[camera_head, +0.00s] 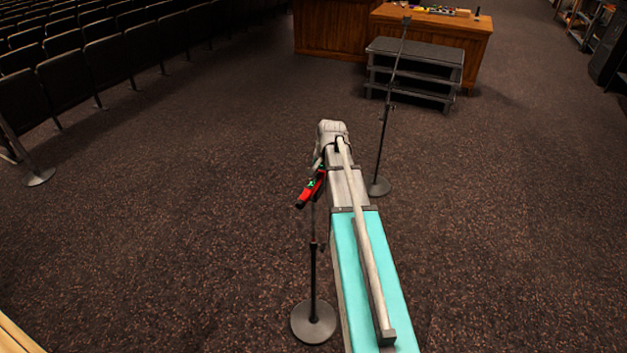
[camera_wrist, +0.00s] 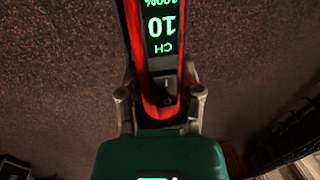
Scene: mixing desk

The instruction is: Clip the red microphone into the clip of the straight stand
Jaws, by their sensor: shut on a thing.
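The red microphone (camera_head: 309,190) is tilted at the end of my arm in the head view, its dark end low and to the left. In the wrist view the red microphone (camera_wrist: 142,50) fills the upper middle, with a lit display reading CH 10 and 100% upside down. My gripper (camera_wrist: 158,104) is shut on its body, one finger on each side. A straight stand (camera_head: 313,275) with a round base rises right under the microphone. The microphone and arm hide its top and clip, so I cannot tell whether the microphone touches the clip or sits in it.
A second, taller stand (camera_head: 383,140) with a round base stands behind my arm to the right. Grey steps (camera_head: 414,50) and a wooden desk (camera_head: 470,40) are at the back. Rows of dark seats (camera_head: 110,55) line the left. Open carpet lies on both sides.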

